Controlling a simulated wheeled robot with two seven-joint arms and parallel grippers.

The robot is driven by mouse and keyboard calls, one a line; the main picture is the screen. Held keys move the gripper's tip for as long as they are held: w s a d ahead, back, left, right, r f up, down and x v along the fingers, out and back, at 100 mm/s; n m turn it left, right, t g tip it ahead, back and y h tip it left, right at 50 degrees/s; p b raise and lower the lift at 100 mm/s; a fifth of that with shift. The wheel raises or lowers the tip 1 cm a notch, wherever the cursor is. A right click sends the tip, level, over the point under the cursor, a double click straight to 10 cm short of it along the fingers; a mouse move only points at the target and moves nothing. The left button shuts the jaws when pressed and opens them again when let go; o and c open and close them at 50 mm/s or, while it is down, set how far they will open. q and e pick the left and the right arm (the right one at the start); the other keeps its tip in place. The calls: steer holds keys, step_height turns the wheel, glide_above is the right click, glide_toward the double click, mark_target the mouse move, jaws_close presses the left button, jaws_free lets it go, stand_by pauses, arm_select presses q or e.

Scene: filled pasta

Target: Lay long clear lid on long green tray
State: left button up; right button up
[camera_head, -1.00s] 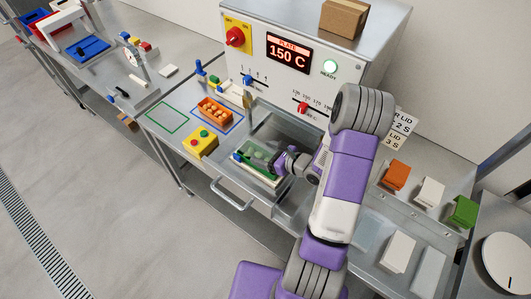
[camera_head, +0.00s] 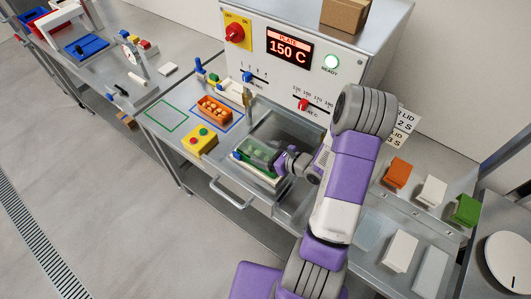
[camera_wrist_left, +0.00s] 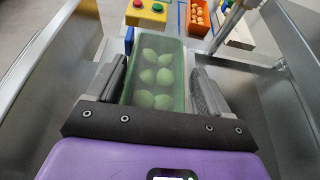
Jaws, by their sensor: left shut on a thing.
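The long green tray (camera_head: 262,171) sits in the pulled-out drawer of the sealing machine, with several pale green filled pasta pieces inside. The long clear lid (camera_head: 261,150) is over the tray, and the pasta shows through it. My left gripper (camera_head: 283,161) is at the tray's right end. In the left wrist view my fingers (camera_wrist_left: 155,88) stand on both sides of the lid (camera_wrist_left: 157,52), shut on it, with the pasta below. I cannot tell whether the lid touches the tray's rim. My right gripper is out of view.
The drawer handle (camera_head: 231,194) juts out in front. A yellow button box (camera_head: 199,141) and an orange tray (camera_head: 214,109) stand to the left. The machine (camera_head: 318,65) shows 150 C behind. Orange, white and green blocks (camera_head: 466,210) stand at the right.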

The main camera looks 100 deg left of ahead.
arm_select(q)
steer(key=o, duration=0.9)
steer(key=shift+w, duration=0.1)
steer(key=v, duration=0.7)
steer(key=shift+w+r, duration=0.15)
steer(key=shift+w+p, duration=0.1)
steer(key=shift+p, duration=0.2)
